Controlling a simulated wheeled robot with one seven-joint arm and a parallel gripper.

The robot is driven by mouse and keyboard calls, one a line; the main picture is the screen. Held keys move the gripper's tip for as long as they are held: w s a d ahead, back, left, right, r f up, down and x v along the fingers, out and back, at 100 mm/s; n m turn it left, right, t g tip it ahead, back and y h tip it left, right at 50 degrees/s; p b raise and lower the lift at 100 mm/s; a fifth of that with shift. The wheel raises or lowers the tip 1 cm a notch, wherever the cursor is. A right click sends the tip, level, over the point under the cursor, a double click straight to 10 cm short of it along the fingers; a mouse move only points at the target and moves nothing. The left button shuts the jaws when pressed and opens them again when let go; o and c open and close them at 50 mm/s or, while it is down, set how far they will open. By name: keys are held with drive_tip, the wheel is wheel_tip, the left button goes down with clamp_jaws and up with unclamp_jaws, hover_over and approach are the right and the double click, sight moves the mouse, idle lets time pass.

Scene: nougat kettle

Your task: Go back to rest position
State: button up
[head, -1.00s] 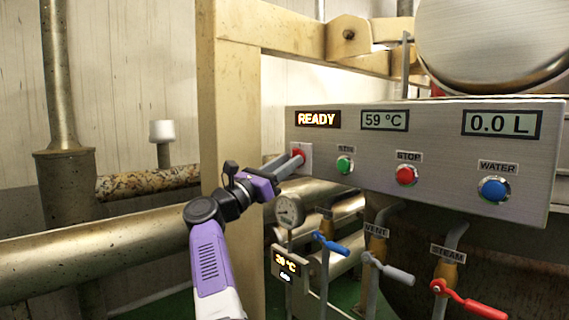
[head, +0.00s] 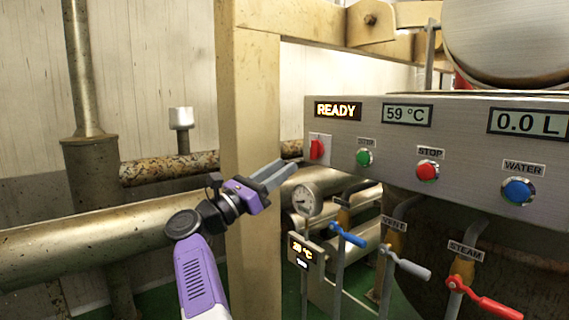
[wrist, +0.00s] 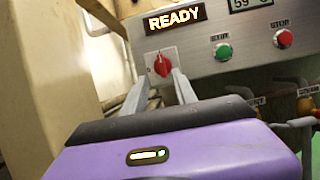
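My gripper (head: 282,172) is purple with two grey fingers. It hangs in front of the control panel (head: 450,165), below and left of the red rotary knob (head: 317,149), and does not touch it. In the wrist view the two fingers (wrist: 158,82) stand apart with nothing held between them. The red knob shows beyond their tips in the wrist view (wrist: 161,65), on a light plate, roughly upright. The panel display reads READY (head: 338,110).
Green (head: 364,157), red STOP (head: 428,170) and blue WATER (head: 518,190) buttons line the panel. Below are a gauge (head: 306,199) and blue (head: 348,236), grey (head: 410,267) and red (head: 485,299) valve handles. A beige post (head: 247,110) and pipes stand left and behind.

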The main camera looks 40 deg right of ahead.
idle(0.5)
wheel_tip(320, 180, up, 5)
drive_tip(key=n+t+h, duration=0.1)
drive_tip(key=n+t, duration=0.1)
drive_tip(key=n, duration=0.3)
drive_tip(key=s+a+f+m+t+y, duration=0.5)
drive_tip(key=s+f+m+t+y, duration=0.2)
drive_tip(key=f+m, duration=0.2)
drive_tip(key=s+a+f+m+t+y, duration=0.5)
drive_tip(key=s+f+m+t+y, duration=0.15)
drive_tip(key=f+m, duration=0.3)
drive_tip(key=s+a+f+m+t+y, duration=0.4)
drive_tip(key=s+f+m+t+y, duration=0.2)
drive_tip(key=f+m+t+y, duration=0.3)
drive_tip(key=s+a+f+n+g, duration=0.15)
drive_tip(key=s+f+g, duration=0.25)
drive_tip(key=s, duration=0.7)
drive_tip(key=s+a+f+n+g+y, duration=0.1)
drive_tip(key=s+a+f+g, duration=0.2)
drive_tip(key=s, duration=0.8)
drive_tip(key=s+a+f+n+g, duration=0.15)
drive_tip(key=s+f+g, duration=0.3)
drive_tip(key=s, duration=0.65)
wheel_tip(320, 180, up, 38)
drive_tip(key=t+p, duration=0.1)
drive_tip(key=p, duration=3.8)
drive_tip(key=shift+w+d, duration=0.2)
drive_tip(key=shift+w, duration=0.05)
